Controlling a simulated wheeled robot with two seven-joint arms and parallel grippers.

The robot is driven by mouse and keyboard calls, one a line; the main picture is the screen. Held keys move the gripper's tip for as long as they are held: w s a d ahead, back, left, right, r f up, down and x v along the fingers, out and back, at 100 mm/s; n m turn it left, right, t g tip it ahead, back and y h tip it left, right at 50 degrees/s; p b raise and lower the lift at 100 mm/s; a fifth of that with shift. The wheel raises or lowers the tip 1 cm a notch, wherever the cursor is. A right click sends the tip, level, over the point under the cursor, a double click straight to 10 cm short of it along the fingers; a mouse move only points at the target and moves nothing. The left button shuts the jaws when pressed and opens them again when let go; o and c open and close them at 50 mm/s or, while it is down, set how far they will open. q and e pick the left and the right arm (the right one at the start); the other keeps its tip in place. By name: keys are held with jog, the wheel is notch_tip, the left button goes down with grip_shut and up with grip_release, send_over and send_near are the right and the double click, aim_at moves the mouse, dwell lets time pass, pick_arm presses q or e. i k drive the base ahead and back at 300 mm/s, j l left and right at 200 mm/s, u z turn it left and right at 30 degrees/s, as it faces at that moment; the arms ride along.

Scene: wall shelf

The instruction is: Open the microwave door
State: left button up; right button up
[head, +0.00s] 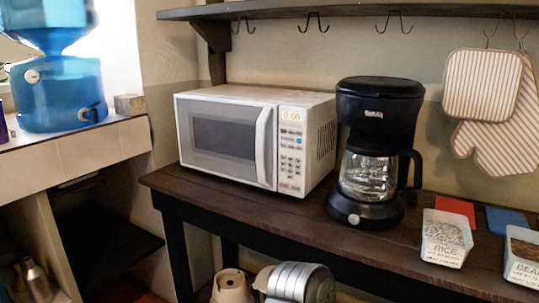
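A white microwave (322,117) stands on the dark wooden table near its left end. Its door (216,135) faces me, turned slightly to the left, and looks shut. The vertical white door handle (262,147) is at the door's right edge, beside the control panel (291,150) with its lit display. Neither of my grippers shows in the head view.
A black coffee maker (379,112) with a glass pot stands right of the microwave. A rice container (446,238) and a second container (522,256) stand farther right on the table (300,225). A hooked shelf (345,10) hangs above. The table in front of the microwave is clear.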

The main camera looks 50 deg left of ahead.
aim_at(199, 138)
jog(key=u, duration=1.85)
